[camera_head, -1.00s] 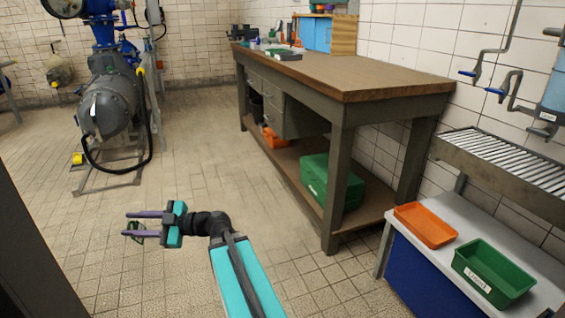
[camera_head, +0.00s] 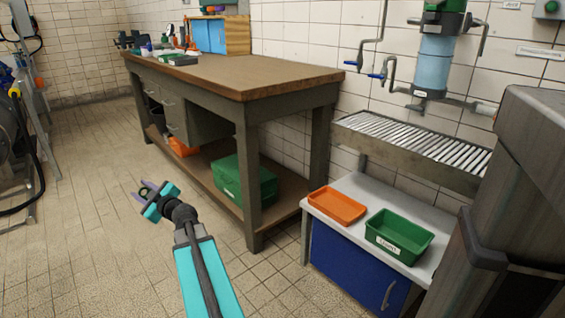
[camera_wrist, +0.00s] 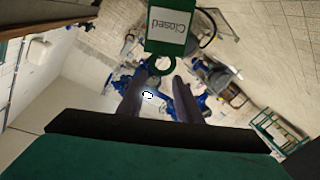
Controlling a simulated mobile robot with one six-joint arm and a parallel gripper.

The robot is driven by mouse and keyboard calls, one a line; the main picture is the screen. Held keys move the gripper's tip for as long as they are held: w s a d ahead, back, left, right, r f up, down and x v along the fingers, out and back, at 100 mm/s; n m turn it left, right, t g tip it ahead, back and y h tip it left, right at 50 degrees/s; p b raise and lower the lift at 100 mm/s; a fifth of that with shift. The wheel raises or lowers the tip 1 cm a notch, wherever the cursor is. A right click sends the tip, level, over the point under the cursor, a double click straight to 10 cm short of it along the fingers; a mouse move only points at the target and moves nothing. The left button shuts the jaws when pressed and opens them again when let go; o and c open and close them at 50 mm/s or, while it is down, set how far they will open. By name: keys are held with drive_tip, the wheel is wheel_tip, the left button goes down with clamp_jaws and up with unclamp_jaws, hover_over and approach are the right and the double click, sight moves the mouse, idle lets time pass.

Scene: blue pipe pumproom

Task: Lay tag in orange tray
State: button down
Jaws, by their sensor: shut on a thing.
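My gripper (camera_head: 148,190) is held out over the floor in the head view, left of the low cabinet. In the wrist view its two fingers (camera_wrist: 155,92) are shut on a green tag (camera_wrist: 171,40) with a white "Closed" label and a ring at its end. The tag is hardly visible in the head view. The orange tray (camera_head: 337,205) lies on the light top of the low blue cabinet (camera_head: 345,262), right of my gripper and apart from it. It looks empty.
A green tray (camera_head: 398,237) with a white label stands right beside the orange one. A wooden workbench (camera_head: 245,80) with a green box (camera_head: 243,180) on its lower shelf stands behind. A slatted metal rack (camera_head: 415,143) is above the cabinet's back.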

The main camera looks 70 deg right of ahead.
drive_tip(key=s+d+r+m+g+h, duration=0.1)
drive_tip(key=s+d+m+g+h, duration=0.45)
drive_tip(key=s+d, duration=0.75)
drive_tip(key=s+d+m+g+h, duration=0.5)
drive_tip(key=s+d, duration=0.5)
drive_tip(key=d, duration=0.5)
drive_tip(key=s+d+m+g, duration=0.3)
drive_tip(key=s+g, duration=0.2)
drive_tip(key=s, duration=0.7)
drive_tip(key=s+d+r+m+g, duration=0.1)
drive_tip(key=s+d+m+g, duration=0.2)
drive_tip(key=s, duration=0.9)
drive_tip(key=s+d+m+g, duration=0.3)
drive_tip(key=s+g, duration=0.3)
drive_tip(key=s, duration=0.6)
drive_tip(key=shift+s+r+m+g, duration=0.2)
drive_tip(key=shift+m+g, duration=0.15)
drive_tip(key=shift+m, duration=0.1)
drive_tip(key=shift+f+h, duration=0.1)
drive_tip(key=shift+h, duration=0.15)
wheel_tip(320, 180, down, 11)
drive_tip(key=b, duration=0.3)
drive_tip(key=shift+r, duration=0.2)
